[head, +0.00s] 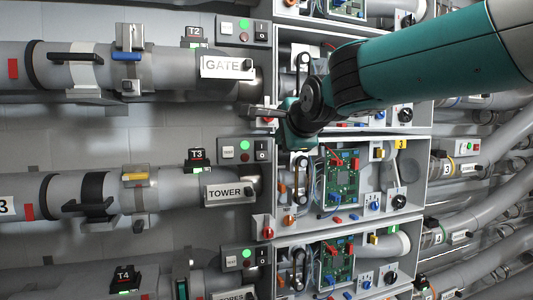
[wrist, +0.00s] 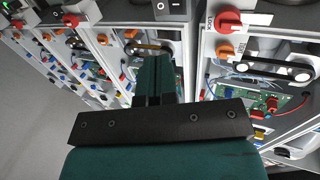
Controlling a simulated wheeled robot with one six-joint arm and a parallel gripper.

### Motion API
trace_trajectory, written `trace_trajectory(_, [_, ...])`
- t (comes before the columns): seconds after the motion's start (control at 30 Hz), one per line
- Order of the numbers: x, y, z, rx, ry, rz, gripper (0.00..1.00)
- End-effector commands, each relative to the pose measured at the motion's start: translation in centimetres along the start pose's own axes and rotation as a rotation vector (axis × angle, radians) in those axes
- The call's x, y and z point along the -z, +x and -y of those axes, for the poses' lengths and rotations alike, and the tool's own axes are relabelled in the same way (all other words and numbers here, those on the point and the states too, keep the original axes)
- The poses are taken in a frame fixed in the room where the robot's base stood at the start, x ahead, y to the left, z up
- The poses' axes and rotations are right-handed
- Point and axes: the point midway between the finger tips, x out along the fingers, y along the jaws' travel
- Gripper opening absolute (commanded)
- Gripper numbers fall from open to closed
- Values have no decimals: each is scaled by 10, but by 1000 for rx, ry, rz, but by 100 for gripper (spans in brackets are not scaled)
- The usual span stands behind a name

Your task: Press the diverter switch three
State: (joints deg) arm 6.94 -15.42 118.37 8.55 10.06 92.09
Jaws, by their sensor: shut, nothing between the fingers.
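My gripper (head: 262,112) is shut and empty in the head view, pointing left in front of the edge between the GATE row and the TOWER row. Its closed teal fingers (wrist: 155,80) also show in the wrist view. Below the fingertips is the T3 row's control panel (head: 244,151), with a green lamp and a black rocker switch (head: 262,150) marked O and I. A gap seems to lie between fingertips and panel. A black-and-white rocker (wrist: 168,7) shows at the top of the wrist view; its row cannot be told. No label reads diverter.
Open cabinets with circuit boards (head: 343,175) and knobs stand right of the panels. A red knob (head: 267,229) sits lower on the cabinet edge. The TOWER pipe (head: 170,188) and GATE pipe (head: 180,70) run left.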

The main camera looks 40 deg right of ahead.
Motion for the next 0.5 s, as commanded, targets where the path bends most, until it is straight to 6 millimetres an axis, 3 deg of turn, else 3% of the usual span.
trace_trajectory(0.23, [2,16,1,-4,0,-4,0])
trace_trajectory(0.5, [1,71,3,-6,-1,-3,0])
